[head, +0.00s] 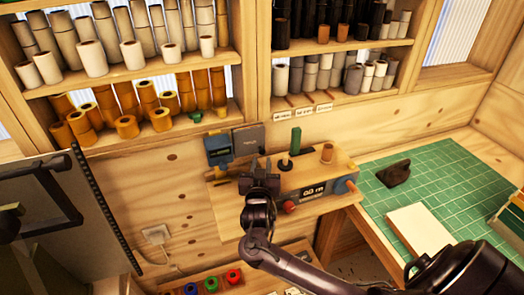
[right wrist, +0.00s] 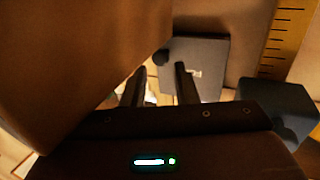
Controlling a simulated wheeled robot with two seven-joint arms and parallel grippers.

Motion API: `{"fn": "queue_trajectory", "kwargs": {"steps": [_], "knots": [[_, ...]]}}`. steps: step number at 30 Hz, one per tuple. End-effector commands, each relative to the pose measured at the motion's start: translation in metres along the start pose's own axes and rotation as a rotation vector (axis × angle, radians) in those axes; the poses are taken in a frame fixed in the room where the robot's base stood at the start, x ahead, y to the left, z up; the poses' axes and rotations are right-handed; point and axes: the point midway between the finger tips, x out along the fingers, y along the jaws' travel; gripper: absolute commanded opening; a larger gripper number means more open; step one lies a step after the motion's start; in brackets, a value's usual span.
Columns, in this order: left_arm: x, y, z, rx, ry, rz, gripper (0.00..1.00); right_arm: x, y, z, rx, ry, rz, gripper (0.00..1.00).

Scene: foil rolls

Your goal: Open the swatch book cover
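A dark grey flat book with a small pale label, which looks like the swatch book (head: 249,139), stands against the wall at the back of the wooden bench unit. In the right wrist view the grey cover (right wrist: 205,55) is beyond the fingertips and looks shut. My right gripper (head: 260,168) is just in front of and below it. Its two fingers (right wrist: 160,85) are apart with nothing between them. One fingertip overlaps the cover in that view; I cannot tell whether it touches. My left gripper is not in view.
A blue device (head: 218,150) stands left of the book, a green block on a post (head: 295,140) to its right. A display unit with red knob (head: 289,207) is at the bench front. Shelves of rolls hang above. A green mat (head: 455,185) lies at right.

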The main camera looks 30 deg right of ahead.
Motion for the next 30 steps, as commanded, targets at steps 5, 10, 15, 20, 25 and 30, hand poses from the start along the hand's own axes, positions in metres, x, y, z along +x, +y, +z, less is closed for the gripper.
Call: {"fn": "queue_trajectory", "kwargs": {"steps": [5, 10, 15, 20, 25, 30], "knots": [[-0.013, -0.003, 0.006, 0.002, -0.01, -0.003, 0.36, 0.027, 0.0, -0.003, -0.002, 0.0, 0.0, 0.27], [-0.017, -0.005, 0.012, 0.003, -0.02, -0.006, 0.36, 0.041, -0.001, -0.001, 0.0, -0.001, -0.001, 0.27], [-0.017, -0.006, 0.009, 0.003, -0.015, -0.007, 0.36, 0.044, 0.0, 0.0, 0.001, -0.002, -0.001, 0.27], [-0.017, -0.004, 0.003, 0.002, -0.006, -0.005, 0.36, 0.043, -0.001, 0.001, 0.001, -0.002, -0.001, 0.27], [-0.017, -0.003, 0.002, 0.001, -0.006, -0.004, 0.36, 0.043, -0.001, 0.001, 0.001, -0.002, -0.001, 0.04], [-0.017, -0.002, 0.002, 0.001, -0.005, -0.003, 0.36, 0.043, -0.001, 0.001, 0.001, -0.002, -0.001, 0.0]]}}
